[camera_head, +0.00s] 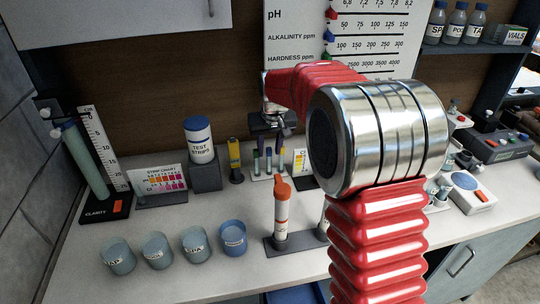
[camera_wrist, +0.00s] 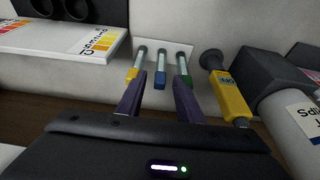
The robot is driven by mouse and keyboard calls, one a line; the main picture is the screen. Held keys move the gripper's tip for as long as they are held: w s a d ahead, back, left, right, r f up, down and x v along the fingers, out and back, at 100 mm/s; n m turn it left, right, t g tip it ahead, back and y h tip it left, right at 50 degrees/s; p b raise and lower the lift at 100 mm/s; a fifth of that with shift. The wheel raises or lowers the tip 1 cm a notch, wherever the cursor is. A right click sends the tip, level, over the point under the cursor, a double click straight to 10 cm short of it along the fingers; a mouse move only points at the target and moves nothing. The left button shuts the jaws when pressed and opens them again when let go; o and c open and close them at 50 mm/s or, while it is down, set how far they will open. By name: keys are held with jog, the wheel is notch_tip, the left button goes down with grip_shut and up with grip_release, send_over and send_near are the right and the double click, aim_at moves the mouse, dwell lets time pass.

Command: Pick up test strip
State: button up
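Three thin test strips stand side by side in a small white holder (camera_wrist: 203,50). In the wrist view they have a yellow end (camera_wrist: 132,74), a blue end (camera_wrist: 160,80) and a green end (camera_wrist: 185,80). My gripper (camera_wrist: 160,86) is open, with its two purple fingers apart. The blue-ended strip shows between the fingertips, with the yellow and green ends close by the fingers; whether any touch is unclear. In the head view my gripper is partly hidden by my arm, above the strips (camera_head: 268,160). A jar labelled TEST STRIPS (camera_head: 199,140) stands on a grey block.
A yellow pen-like tester (camera_wrist: 232,98) stands close beside the strips. Several blue-grey cups (camera_head: 118,258) line the front left. An orange-capped tube (camera_head: 282,212) stands in a dark rack.

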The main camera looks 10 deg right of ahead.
grip_shut()
dwell(0.4)
